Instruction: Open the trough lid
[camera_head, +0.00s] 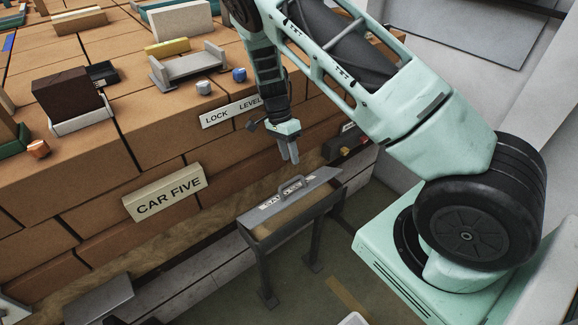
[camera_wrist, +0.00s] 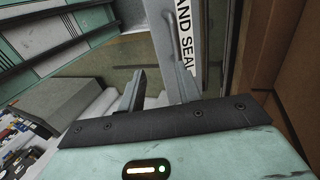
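The trough (camera_head: 262,243) is a grey box on dark legs in front of the brick wall. Its grey lid (camera_head: 322,180) lies across its upper side, with a small arched handle (camera_head: 292,184) and a white lettered label. A tan strip shows below the lid's near edge; I cannot tell whether it is the inside. My gripper (camera_head: 289,153) points down above the handle, apart from it. In the wrist view, the fingers (camera_wrist: 158,88) are spread with nothing between them.
A "CAR FIVE" sign (camera_head: 164,193) and a "LOCK LEVEL" sign (camera_head: 230,111) are on the brick wall. A dark box with coloured knobs (camera_head: 346,147) is on the wall right of the trough. A grey box (camera_head: 98,299) stands low at the left. Floor is open before the trough.

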